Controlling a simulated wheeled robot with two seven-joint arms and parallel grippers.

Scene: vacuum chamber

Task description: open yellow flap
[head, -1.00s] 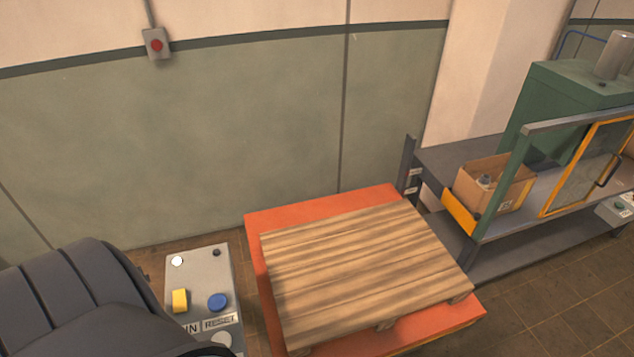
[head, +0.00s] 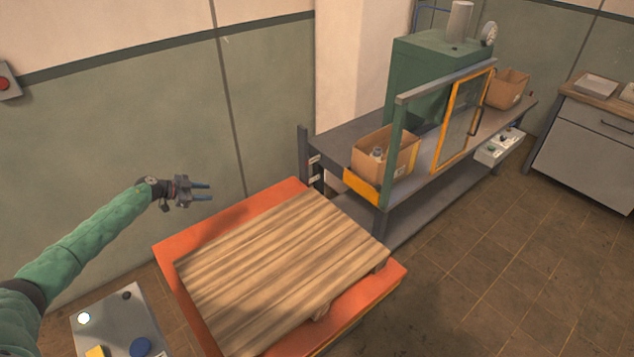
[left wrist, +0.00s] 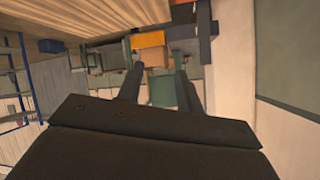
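The yellow flap (head: 361,187) is an orange-yellow panel at the near left end of the machine bench, in front of an open cardboard box. It is tilted, with its upper edge beside the box. In the left wrist view, an orange-yellow panel (left wrist: 147,39) that looks like the flap shows beyond the fingers. My left gripper (head: 202,191) is in the air above the pallet's left corner, well left of the flap and apart from it. Its two fingers (left wrist: 159,85) are spread with nothing between them. My right gripper is in neither view.
A wooden pallet (head: 285,265) lies on an orange platform (head: 172,262) in front of the bench. A green machine (head: 425,75) with a yellow-framed door (head: 465,115) stands on the bench (head: 345,138). A control box (head: 120,315) is at lower left. The floor at right is clear.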

